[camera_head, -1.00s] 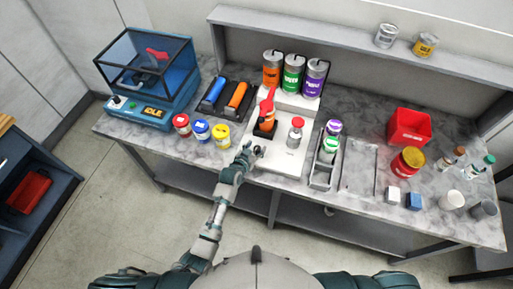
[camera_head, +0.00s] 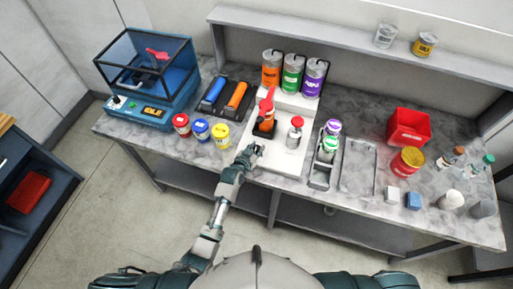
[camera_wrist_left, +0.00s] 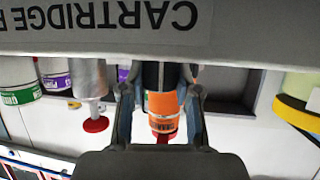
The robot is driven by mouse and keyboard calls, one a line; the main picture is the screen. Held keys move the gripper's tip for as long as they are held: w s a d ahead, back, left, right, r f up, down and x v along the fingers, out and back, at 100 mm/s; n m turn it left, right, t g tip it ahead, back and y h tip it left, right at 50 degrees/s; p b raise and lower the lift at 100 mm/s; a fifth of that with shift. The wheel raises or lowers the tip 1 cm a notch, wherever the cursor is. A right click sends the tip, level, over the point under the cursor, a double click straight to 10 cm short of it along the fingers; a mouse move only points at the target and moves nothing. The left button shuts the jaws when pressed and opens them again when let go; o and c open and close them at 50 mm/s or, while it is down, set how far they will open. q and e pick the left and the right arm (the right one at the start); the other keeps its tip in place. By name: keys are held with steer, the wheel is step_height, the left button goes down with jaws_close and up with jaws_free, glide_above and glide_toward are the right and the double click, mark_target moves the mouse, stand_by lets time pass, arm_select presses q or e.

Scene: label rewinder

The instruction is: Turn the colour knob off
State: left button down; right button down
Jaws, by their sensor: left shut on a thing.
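My left gripper (camera_head: 252,151) is at the front left edge of the white dispensing machine (camera_head: 275,160). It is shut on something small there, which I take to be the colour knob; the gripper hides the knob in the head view. In the left wrist view the fingers (camera_wrist_left: 160,115) stand apart on either side of an orange cartridge (camera_wrist_left: 162,112) seen beyond them. A grey panel with upside-down "CARTRIDGE" lettering (camera_wrist_left: 150,15) crosses the top of that view. My right gripper is out of view.
Red, blue and yellow jars (camera_head: 201,130) stand left of the gripper. A grey tray with small jars (camera_head: 320,176) is to the right. The floor in front of the bench is clear.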

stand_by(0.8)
arm_select(q)
steer(key=c, duration=0.8)
jaws_free()
steer(key=shift+w, duration=0.1)
steer(key=v, duration=1.2)
steer(key=shift+d, duration=0.15)
